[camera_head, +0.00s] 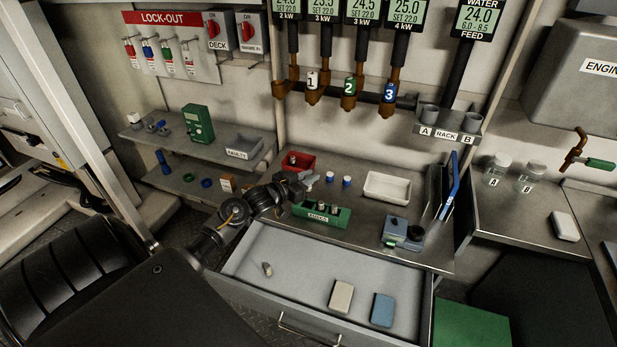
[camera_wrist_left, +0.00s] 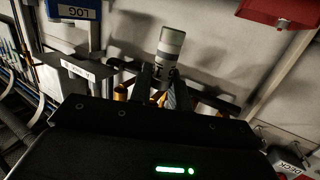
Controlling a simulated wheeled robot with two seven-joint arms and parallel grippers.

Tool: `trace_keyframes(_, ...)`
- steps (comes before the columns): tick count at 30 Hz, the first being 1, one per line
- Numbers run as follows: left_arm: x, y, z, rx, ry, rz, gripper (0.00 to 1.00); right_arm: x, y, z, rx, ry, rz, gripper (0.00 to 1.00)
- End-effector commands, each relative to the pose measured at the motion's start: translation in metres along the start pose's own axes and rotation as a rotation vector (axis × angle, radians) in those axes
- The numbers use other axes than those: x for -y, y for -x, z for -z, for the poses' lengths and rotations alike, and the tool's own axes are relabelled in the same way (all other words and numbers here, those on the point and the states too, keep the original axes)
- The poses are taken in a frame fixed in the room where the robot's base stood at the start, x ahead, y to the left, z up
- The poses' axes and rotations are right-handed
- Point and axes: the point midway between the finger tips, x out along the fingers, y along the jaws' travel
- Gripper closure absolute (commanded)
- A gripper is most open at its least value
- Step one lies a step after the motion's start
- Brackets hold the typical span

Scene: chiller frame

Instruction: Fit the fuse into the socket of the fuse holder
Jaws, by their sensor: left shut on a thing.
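My left gripper (camera_head: 303,180) is above the middle bench, between the red bin and the green block. The fuse stands out beyond the fingertips and touches nothing else that I can see. A small blue-grey device (camera_head: 397,226) with a dark round part sits near the bench's front right; it looks like the fuse holder, but its socket is not clear. My right gripper is not in view.
A green labelled block (camera_head: 341,220) holds several small cylinders. The red bin (camera_head: 303,158) and a white tray (camera_head: 387,186) stand behind. A blue clipboard (camera_head: 449,187) stands at right. The open drawer (camera_head: 300,264) below holds a small cylinder and two flat blocks.

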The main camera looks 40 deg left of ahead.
Motion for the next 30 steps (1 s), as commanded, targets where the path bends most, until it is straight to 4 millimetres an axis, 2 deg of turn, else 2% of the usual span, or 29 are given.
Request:
trace_keyframes(5,0.000,0.003,0.003,0.003,0.005,0.001,1.00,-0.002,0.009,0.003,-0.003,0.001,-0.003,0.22)
trace_keyframes(6,0.000,0.002,-0.005,0.003,0.005,0.001,1.00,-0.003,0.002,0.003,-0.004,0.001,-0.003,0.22)
trace_keyframes(21,-0.001,-0.005,-0.051,0.002,0.005,0.001,1.00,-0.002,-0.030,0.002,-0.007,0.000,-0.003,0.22)
trace_keyframes(30,-0.001,-0.006,-0.058,0.001,0.005,0.000,1.00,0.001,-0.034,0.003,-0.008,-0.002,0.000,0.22)
